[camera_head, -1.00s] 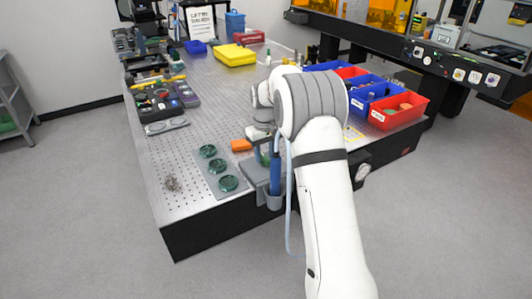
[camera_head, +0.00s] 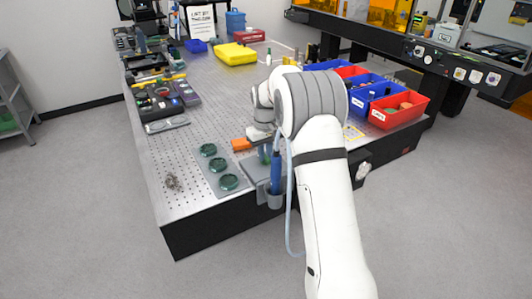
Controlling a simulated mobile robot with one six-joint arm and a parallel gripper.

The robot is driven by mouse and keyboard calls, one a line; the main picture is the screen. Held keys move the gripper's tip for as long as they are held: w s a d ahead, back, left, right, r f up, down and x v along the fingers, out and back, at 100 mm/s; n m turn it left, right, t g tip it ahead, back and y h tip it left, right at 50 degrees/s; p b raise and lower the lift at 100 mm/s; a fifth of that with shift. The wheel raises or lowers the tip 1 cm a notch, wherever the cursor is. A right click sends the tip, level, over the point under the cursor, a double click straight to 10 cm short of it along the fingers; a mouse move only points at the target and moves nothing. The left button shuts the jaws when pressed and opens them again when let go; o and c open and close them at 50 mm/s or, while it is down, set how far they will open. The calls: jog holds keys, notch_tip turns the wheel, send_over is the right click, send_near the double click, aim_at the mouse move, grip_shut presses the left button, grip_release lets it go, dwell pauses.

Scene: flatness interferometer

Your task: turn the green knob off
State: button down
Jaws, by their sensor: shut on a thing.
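My gripper (camera_head: 262,142) is low over the near right part of the perforated table, mostly hidden by my own arm. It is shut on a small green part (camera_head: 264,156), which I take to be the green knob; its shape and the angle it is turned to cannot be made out. The part sits above a grey block (camera_head: 256,173) at the table's front edge.
A blue-handled tool (camera_head: 276,172) stands in a grey holder close beside my gripper. A grey plate (camera_head: 205,171) holds green discs. Red bin (camera_head: 398,118) and blue bins stand right. The table's middle is clear.

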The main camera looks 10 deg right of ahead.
jog(key=m, duration=1.3)
jog(key=shift+m+b, duration=0.3)
jog(key=shift+m, duration=2.1)
jog(key=shift+r, duration=0.1)
jog(key=c, duration=1.4)
grip_release()
